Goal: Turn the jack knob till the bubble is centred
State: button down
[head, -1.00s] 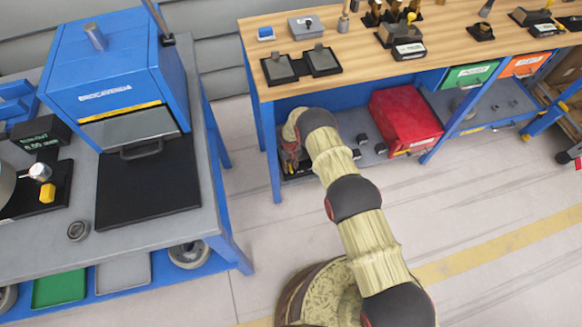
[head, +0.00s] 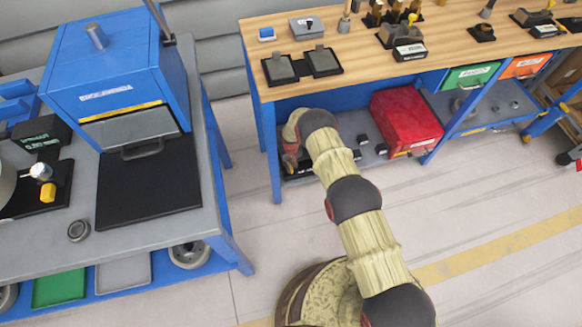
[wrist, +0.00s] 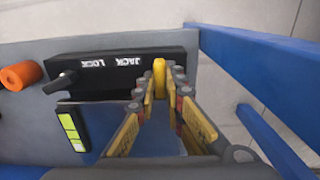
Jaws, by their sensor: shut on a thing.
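A black jack box (wrist: 110,68) with the labels JACK and LOCK, upside down in the wrist view, sits on a grey surface. A yellow knob (wrist: 159,76) stands at its right end. My gripper (wrist: 160,88) is shut on this knob, with a finger on each side. A level vial (wrist: 71,131) with a yellow-green window and dark lines lies left of my fingers; where its bubble sits is too small to tell. In the head view my gripper (head: 290,160) is under the wooden bench, partly hidden by my arm.
A black lever (wrist: 62,80) is at the box's left end, beside an orange cylinder (wrist: 20,75). Blue frame bars (wrist: 265,62) run close on the right. A red bin (head: 406,122) stands on the lower shelf under the wooden bench top (head: 375,60).

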jog(key=shift+n, duration=0.4)
jog(key=n, duration=0.3)
jog(key=shift+n, duration=0.4)
jog(key=n, duration=0.4)
jog(key=shift+n, duration=0.3)
jog(key=n, duration=0.4)
jog(key=shift+n, duration=2.2)
jog(key=c, duration=1.9)
grip_release()
